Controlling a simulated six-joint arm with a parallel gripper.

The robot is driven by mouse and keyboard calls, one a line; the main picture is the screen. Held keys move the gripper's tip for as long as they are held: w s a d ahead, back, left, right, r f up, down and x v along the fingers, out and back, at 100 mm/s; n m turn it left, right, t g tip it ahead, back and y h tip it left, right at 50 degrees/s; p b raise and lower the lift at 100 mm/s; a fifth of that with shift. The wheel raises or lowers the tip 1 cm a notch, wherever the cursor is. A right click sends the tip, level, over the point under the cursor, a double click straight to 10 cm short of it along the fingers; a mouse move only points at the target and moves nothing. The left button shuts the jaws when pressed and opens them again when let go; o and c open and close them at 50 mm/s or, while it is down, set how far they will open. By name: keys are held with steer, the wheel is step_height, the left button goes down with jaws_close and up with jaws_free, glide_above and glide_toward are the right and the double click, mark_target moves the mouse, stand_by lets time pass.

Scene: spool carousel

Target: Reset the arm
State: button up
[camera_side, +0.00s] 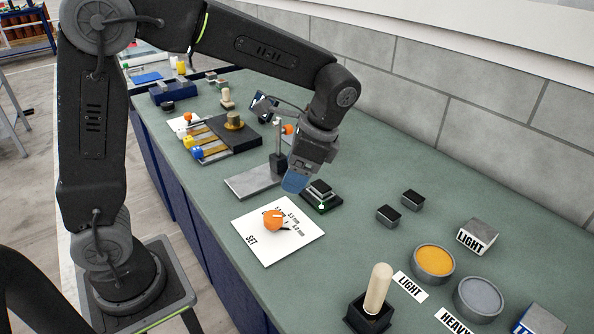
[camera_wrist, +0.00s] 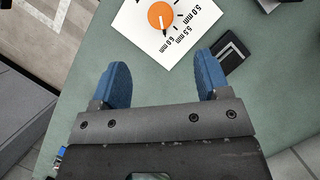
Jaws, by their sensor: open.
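My gripper (camera_side: 295,182) hangs over the green bench, pointing down, beside a small black device with a green light (camera_side: 321,196). In the wrist view my gripper (camera_wrist: 161,82) shows two blue fingers spread apart with nothing between them. The white dial card (camera_side: 278,248) with an orange knob (camera_side: 273,219) lies in front of it; the card (camera_wrist: 140,38) and the knob (camera_wrist: 159,14) also show in the wrist view. The knob's pointer faces the printed millimetre marks, but the exact setting is too small to tell.
A grey stand plate (camera_side: 250,180) with a post is left of the gripper. An orange dish (camera_side: 434,262), a grey dish (camera_side: 478,298), a wooden peg (camera_side: 377,288) and LIGHT and HEAVY labels are at the right.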

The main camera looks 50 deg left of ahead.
steer(key=s+a+r+n+t+h, duration=0.1)
steer(key=s+r+n+t, duration=0.4)
steer(key=s, duration=0.8)
steer(key=shift+a+n+t+h, duration=0.15)
steer(key=shift+n+t+h, duration=0.75)
steer(key=shift+n+t, duration=0.9)
steer(key=shift+r, duration=0.1)
